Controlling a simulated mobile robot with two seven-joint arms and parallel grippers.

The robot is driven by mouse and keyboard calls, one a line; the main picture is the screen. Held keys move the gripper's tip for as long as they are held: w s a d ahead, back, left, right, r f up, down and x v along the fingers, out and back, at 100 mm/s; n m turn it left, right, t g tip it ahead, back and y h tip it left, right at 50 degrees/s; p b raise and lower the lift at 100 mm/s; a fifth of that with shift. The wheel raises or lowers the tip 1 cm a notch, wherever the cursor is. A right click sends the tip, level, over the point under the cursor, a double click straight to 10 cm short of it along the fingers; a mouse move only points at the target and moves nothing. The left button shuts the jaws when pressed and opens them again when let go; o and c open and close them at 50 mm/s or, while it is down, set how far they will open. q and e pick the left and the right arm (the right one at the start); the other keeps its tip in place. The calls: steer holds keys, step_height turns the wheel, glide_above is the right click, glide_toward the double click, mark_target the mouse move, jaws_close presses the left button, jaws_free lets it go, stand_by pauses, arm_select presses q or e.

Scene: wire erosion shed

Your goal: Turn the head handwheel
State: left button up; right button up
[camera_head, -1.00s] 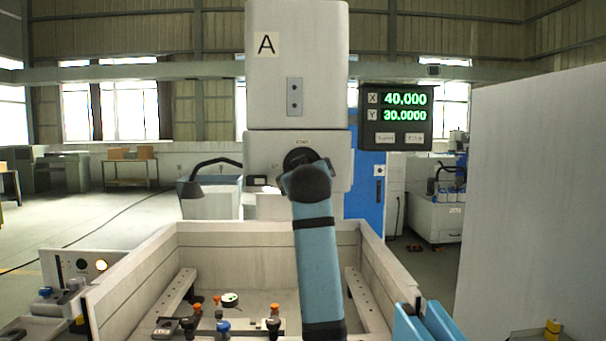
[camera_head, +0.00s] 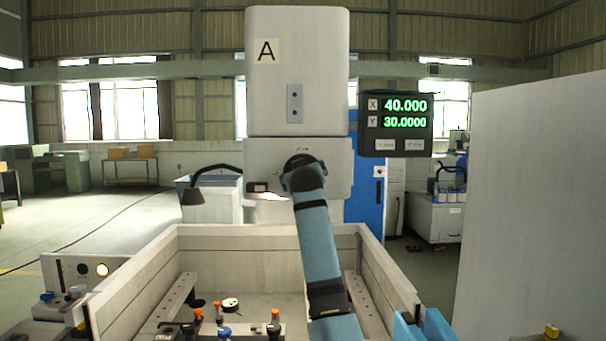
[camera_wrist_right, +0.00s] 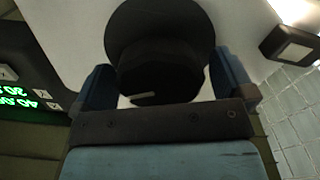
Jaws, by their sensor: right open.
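The black round head handwheel (camera_head: 296,158) is on the front of the light grey machine head (camera_head: 265,160), mostly hidden behind my right arm in the head view. In the right wrist view the dark handwheel (camera_wrist_right: 160,30) sits between the two blue fingers of my right gripper (camera_wrist_right: 163,85). The fingers stand apart on either side of it; I cannot tell whether they touch it. The gripper itself is hidden by its own wrist in the head view. My left gripper is not in view.
Below is an open-topped tank (camera_head: 265,237) with clamps and small parts inside. A black lamp (camera_head: 196,192) is to the left. A tall grey panel (camera_head: 535,190) stands at the right.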

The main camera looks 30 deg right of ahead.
steer(key=c, duration=0.9)
